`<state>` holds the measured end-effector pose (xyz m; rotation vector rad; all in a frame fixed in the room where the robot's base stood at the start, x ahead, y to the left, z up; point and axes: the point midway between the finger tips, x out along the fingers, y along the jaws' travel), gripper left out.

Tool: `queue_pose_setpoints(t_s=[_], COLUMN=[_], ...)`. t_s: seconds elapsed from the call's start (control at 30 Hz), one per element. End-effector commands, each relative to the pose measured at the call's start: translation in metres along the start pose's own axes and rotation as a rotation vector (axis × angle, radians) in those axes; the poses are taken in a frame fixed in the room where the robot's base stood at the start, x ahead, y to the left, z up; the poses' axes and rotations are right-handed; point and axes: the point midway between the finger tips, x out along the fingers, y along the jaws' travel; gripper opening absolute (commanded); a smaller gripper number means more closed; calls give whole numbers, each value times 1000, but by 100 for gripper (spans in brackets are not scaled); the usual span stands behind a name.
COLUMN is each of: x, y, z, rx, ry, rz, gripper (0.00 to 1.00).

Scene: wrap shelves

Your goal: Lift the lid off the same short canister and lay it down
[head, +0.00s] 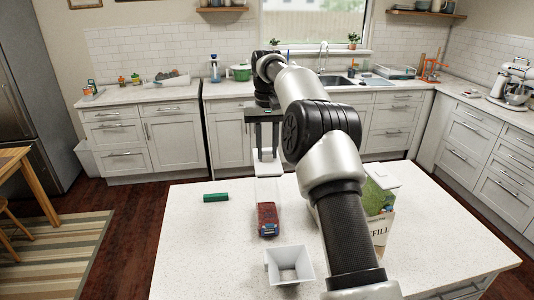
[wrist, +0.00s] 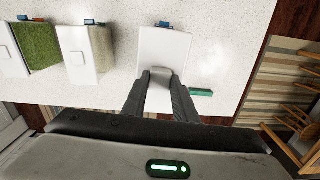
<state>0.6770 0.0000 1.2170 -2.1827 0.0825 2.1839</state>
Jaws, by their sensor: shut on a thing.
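My gripper (head: 267,153) is shut on the raised grip of a white square lid (head: 268,166). In the wrist view my gripper (wrist: 161,72) hides part of this lid (wrist: 165,45). Below the lid in the head view stands a clear canister with dark red contents (head: 268,216) and a blue piece low on its front. I cannot tell whether a gap separates the lid from the canister's rim. In the wrist view the lid covers the canister's inside.
A green bar (head: 215,197) lies left of the canister. An empty white square bin (head: 288,265) stands in front. A green-filled container (head: 376,197) stands right, partly behind my arm. Another white-lidded canister (wrist: 78,45) shows in the wrist view. The counter's left front is clear.

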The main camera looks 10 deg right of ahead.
Motion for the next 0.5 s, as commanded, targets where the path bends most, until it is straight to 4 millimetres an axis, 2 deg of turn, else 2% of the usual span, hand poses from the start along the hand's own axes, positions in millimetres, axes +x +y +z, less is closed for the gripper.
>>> queue_pose_setpoints(t_s=[0.5], x=[-23], y=[0], z=[0], rx=[-1], ry=[2], rz=[0], gripper=[2])
